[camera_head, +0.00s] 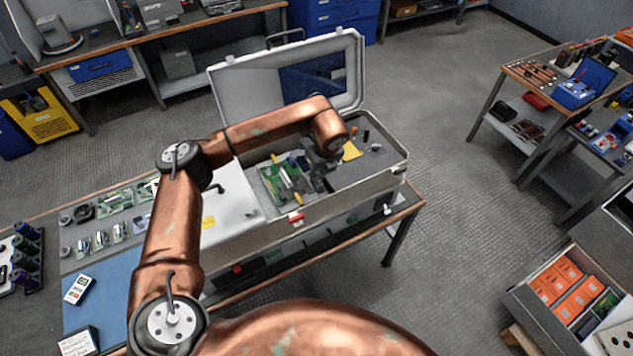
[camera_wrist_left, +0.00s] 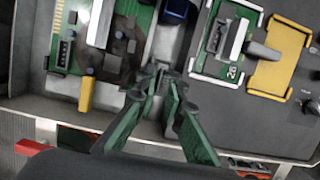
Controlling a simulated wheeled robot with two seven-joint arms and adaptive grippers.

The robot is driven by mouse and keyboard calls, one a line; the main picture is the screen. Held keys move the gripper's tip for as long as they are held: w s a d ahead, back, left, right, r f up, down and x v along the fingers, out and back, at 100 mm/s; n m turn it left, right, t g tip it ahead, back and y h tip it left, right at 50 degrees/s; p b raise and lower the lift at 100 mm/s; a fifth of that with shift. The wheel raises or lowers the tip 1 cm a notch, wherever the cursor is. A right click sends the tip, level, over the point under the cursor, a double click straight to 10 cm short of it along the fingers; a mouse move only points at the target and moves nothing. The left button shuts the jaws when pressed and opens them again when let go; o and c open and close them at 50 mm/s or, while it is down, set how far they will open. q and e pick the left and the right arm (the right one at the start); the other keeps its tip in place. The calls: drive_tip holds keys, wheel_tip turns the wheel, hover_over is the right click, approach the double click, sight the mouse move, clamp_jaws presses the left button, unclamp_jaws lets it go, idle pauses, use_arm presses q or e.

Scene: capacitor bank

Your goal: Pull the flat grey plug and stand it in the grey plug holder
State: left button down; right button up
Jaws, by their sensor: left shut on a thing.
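In the head view my left gripper (camera_head: 318,180) reaches down into the open grey case, and its fingertips are hard to make out there. In the left wrist view its green fingers (camera_wrist_left: 164,88) come together with a small grey piece between the tips. This looks like the flat grey plug (camera_wrist_left: 162,81), mostly hidden by the fingers. The fingertips are low in the case, between two green circuit boards. I cannot tell whether the plug is seated or free. I cannot pick out the grey plug holder with certainty. My right gripper is not in view.
The open case (camera_head: 402,165) has its lid (camera_head: 222,92) raised at the back. A green board with a yellow part (camera_wrist_left: 87,95) lies left of the fingers. A second board (camera_wrist_left: 205,70) and a yellow plate (camera_wrist_left: 279,62) lie to the right. The case's front wall is close.

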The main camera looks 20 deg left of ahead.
use_arm(q)
drive_tip(key=shift+f, duration=0.2)
drive_tip(key=c, duration=1.9)
unclamp_jaws()
drive_tip(key=shift+f, duration=0.1)
drive_tip(key=shift+c, duration=0.2)
drive_tip(key=shift+s, duration=0.1)
drive_tip(key=v, duration=1.2)
